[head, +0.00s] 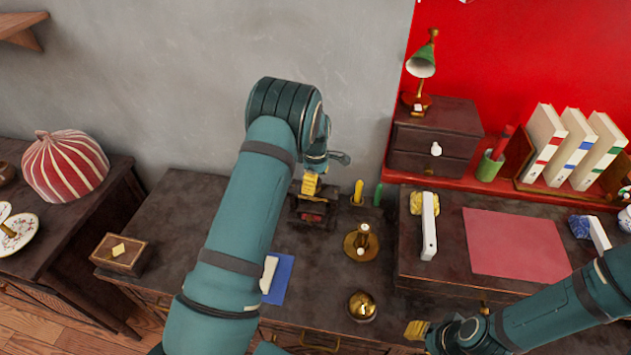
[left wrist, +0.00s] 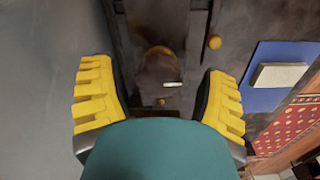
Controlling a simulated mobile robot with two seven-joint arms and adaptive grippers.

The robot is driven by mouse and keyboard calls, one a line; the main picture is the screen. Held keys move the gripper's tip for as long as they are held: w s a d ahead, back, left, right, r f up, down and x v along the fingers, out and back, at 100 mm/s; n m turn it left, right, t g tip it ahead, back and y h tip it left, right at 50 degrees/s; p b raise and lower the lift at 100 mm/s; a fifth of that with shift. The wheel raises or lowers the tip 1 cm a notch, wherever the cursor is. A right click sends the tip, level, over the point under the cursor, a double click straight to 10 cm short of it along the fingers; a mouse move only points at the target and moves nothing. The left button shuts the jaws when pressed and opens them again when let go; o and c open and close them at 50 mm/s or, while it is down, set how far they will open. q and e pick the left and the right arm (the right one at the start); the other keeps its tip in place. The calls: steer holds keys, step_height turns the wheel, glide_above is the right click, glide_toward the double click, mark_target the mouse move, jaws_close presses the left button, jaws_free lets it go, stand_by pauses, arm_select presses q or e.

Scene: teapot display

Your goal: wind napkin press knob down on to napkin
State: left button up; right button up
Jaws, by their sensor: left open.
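A small dark wooden stand, which looks like the napkin press (head: 312,212), stands at the back of the dark cabinet top, partly hidden by my left gripper. My left gripper (head: 312,187) is above it, fingers pointing down. In the left wrist view my left gripper (left wrist: 160,100) is open, with its yellow fingers wide apart. Between and beyond them is a brownish part of the press (left wrist: 162,75) with a small white bar. The knob and the napkin cannot be made out clearly. My right gripper (head: 420,330) is low on the right, its fingers mostly hidden.
A brass candlestick-like piece (head: 361,242) and a brass bell-like piece (head: 362,306) stand right of my left arm. A blue cloth with a white block (head: 268,274) lies in front. A wooden box (head: 119,254) sits at left. A red sheet (head: 515,243) lies at right.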

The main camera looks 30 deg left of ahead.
arm_select(q)
steer(key=c, duration=1.2)
steer(key=shift+m, duration=0.4)
steer(key=m+b, duration=0.1)
steer(key=m, duration=0.4)
steer(key=shift+s+m, duration=0.1)
steer(key=shift+m, duration=0.2)
steer(key=m, duration=0.6)
steer(key=shift+a+f+b, duration=0.1)
steer(key=shift+b, duration=0.2)
steer(key=m, duration=0.6)
steer(key=shift+s+m+b, duration=0.1)
steer(key=shift+m+b, duration=0.2)
steer(key=m, duration=0.5)
steer(key=shift+a+m, duration=0.15)
steer(key=shift+m, duration=0.25)
